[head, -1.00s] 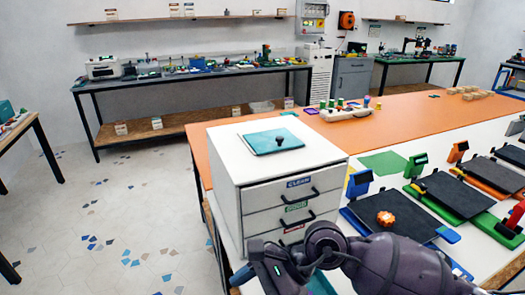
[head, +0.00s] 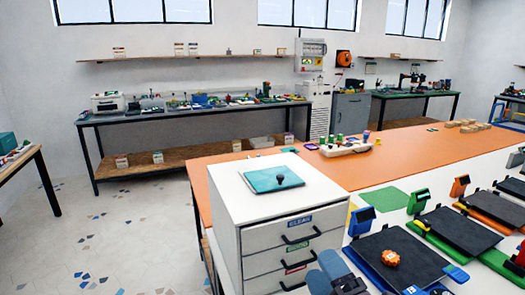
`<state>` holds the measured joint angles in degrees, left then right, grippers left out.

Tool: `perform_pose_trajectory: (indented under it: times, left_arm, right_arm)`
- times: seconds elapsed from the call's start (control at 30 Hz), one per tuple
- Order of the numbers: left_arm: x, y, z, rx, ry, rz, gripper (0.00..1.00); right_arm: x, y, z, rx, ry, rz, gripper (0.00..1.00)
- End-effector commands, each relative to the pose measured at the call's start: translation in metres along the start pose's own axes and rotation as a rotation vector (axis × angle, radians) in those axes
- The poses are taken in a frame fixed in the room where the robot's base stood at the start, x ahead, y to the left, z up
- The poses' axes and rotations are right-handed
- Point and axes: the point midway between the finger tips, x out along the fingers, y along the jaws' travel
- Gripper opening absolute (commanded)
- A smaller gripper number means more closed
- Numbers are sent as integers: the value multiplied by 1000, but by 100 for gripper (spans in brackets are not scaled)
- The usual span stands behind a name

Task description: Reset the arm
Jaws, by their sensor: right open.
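My right gripper (head: 327,272) shows at the bottom edge of the head view, with its blue fingers open and nothing seen between them. It is in front of the lower right part of a white drawer cabinet (head: 262,240). Most of the right arm is cut off by the bottom edge. My left gripper is not in view.
An orange table (head: 400,160) runs behind the cabinet. To the right are several black-bedded printers, the nearest blue (head: 362,222) with an orange part (head: 391,257) on its bed. A workbench (head: 200,112) stands along the back wall. Floor at left is clear.

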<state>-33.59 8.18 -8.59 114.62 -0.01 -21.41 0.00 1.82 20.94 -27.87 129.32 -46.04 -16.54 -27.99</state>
Motion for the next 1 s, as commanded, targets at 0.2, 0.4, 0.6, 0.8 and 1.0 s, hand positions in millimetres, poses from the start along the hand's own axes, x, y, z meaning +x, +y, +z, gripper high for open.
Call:
perform_pose_trajectory:
  times: [0.2,0.4,0.6,0.8,1.0]
  left_arm:
    - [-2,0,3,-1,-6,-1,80]
    - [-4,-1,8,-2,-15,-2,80]
    - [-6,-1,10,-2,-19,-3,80]
    - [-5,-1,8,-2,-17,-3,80]
    - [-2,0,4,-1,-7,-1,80]
  right_arm:
    - [-50,-39,60,334,-369,-205,64]
    - [-117,-77,94,620,-705,-387,64]
    - [-199,-109,104,880,-1041,-565,64]
    - [-263,-122,95,1053,-1291,-699,64]
    - [-303,-125,84,1152,-1450,-783,64]
